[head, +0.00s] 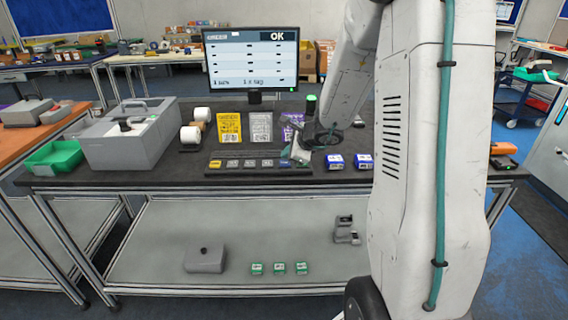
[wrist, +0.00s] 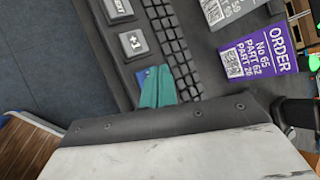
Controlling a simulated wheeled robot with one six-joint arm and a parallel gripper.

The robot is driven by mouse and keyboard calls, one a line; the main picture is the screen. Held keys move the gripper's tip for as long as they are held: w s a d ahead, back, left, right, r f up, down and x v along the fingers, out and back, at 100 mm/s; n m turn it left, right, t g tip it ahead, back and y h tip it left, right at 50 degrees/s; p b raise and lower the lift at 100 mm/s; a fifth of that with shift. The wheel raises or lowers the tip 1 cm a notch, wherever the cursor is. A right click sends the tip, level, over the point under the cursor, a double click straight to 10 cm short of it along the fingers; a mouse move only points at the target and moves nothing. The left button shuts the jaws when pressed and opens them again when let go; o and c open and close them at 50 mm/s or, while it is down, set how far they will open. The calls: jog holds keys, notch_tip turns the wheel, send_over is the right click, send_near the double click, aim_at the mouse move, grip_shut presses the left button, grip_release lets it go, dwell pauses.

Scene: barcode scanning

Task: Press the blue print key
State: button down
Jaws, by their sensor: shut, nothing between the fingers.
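The blue print key (head: 285,163) is at the right end of the row of larger keys on the dark keyboard (head: 225,172). In the wrist view only a corner of the blue key (wrist: 142,76) shows beside and behind my fingertips. My gripper (wrist: 158,70) is shut and empty, its teal fingers lying over the key in that view. In the head view my gripper (head: 297,157) is just above the keyboard's right end. I cannot tell whether the fingertips touch the key.
A monitor (head: 252,60) showing OK stands behind. A yellow card (head: 229,128), a grey card (head: 261,127) and a purple order card (wrist: 258,54) stand behind the keyboard. Blue-and-white boxes (head: 335,162) sit to its right, a grey machine (head: 128,140) to its left.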

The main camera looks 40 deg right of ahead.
aim_at(288, 164)
jog(key=shift+f, duration=0.4)
jog(key=shift+f, duration=0.45)
dwell(0.5)
jog(key=shift+r, duration=0.9)
jog(key=shift+r, duration=2.5)
